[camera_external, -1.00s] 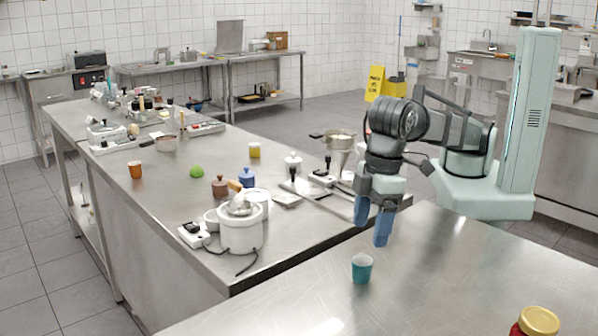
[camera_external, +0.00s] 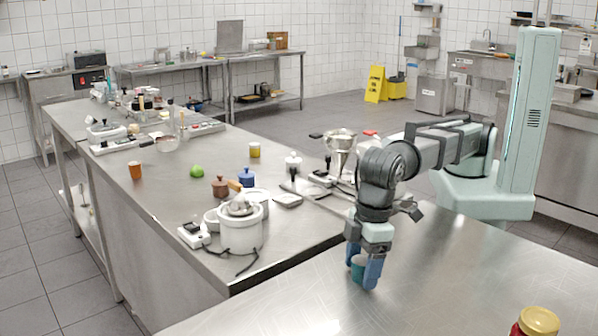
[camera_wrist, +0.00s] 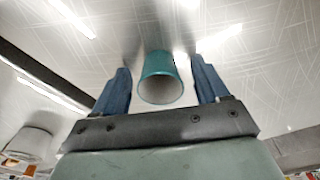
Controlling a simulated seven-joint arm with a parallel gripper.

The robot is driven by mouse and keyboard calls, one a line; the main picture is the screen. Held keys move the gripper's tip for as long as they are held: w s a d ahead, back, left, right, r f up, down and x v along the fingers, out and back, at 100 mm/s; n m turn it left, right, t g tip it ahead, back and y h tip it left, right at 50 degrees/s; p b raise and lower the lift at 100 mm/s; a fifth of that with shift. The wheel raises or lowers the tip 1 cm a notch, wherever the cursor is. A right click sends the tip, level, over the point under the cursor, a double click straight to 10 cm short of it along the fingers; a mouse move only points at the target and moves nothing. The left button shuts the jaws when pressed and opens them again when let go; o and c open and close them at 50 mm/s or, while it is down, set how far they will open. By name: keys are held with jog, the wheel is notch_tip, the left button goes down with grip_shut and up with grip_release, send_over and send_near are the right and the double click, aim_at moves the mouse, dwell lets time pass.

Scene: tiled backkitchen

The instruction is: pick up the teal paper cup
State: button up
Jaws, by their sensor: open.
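The teal paper cup (camera_external: 357,268) stands upright on the near steel table (camera_external: 290,300). In the external view my gripper (camera_external: 362,270) is lowered over it, and its blue fingers partly hide the cup. In the wrist view the cup (camera_wrist: 160,80) sits between the two blue fingers of my gripper (camera_wrist: 162,88), its open rim toward the camera. The fingers are open, with a visible gap to the cup on both sides.
A jar with a yellow lid (camera_external: 538,322) stands at the near right edge. The second steel table to the left holds a white cooker (camera_external: 240,232), a green ball (camera_external: 197,171) and other items. The near table around the cup is clear.

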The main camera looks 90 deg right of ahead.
jog(key=shift+c, duration=0.4)
jog(key=c, duration=1.1)
jog(key=shift+o, duration=0.2)
